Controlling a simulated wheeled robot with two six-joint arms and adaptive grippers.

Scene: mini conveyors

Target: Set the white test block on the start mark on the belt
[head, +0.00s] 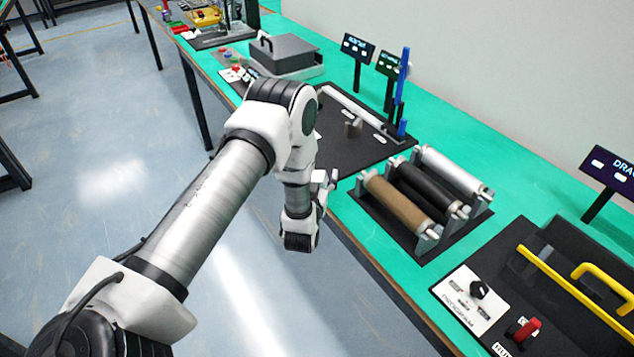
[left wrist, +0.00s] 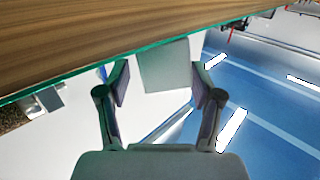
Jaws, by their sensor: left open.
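My left gripper (head: 325,190) hangs by the bench's front edge, left of the roller rack; my wrist partly hides it in the head view. In the left wrist view the left gripper (left wrist: 161,83) is open, its two fingers spread apart. A pale grey square shape (left wrist: 165,66) shows between and beyond the fingers, touching neither; I cannot tell whether it is the white test block. I cannot clearly make out the belt or its start mark in either view. My right gripper is not in view.
A rack of brown, black and silver rollers (head: 397,203) stands on the green bench (head: 366,238). A dark board (head: 345,152) lies behind my wrist, with a small metallic piece (head: 353,128). A machine with a yellow handle (head: 603,284) is at right. Open floor lies left.

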